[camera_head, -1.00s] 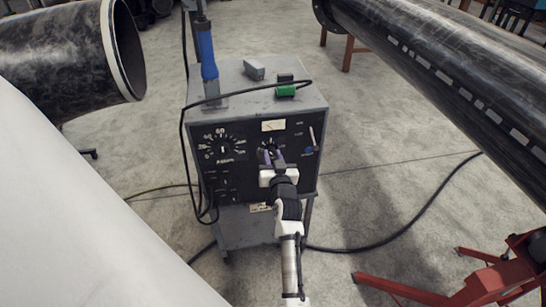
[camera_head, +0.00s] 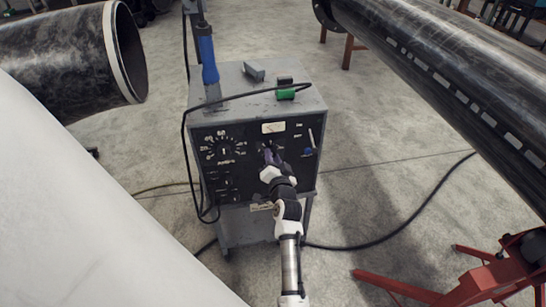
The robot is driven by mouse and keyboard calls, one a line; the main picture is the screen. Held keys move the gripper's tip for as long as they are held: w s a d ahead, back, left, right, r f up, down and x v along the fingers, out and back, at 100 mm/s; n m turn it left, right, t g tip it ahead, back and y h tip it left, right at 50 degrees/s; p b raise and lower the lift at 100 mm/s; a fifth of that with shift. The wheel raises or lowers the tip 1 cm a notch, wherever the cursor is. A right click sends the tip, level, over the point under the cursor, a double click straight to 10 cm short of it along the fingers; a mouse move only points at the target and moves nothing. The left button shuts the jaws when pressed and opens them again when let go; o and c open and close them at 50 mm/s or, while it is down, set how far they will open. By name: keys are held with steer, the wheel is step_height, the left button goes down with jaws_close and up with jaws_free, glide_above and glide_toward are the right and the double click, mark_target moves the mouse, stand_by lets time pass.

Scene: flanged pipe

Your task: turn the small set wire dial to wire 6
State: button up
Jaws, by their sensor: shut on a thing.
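The small set wire dial (camera_head: 268,145) is on the black front panel (camera_head: 240,178) of a grey welding machine, right of the panel's middle and below a white meter. My gripper (camera_head: 270,155) is at this dial, with its purple fingers shut on it. The fingers and wrist hide most of the dial, so its pointer and the wire number it points to cannot be read. A larger dial (camera_head: 224,149) with white numbers sits to the left on the same panel.
A white meter (camera_head: 273,127) is just above the dial. A small lever (camera_head: 310,140) is to the right. A black cable (camera_head: 184,160) hangs down the panel's left side. Large black pipes (camera_head: 70,60) (camera_head: 450,80) flank the machine. A red stand (camera_head: 490,275) is at lower right.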

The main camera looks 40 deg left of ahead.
steer(key=shift+m, duration=0.3)
steer(key=o, duration=1)
steer(key=b+v, duration=0.3)
steer(key=v, duration=1)
steer(key=shift+s+d+b, duration=0.25)
steer(key=shift+d+b, duration=0.05)
steer(key=shift+b, duration=0.1)
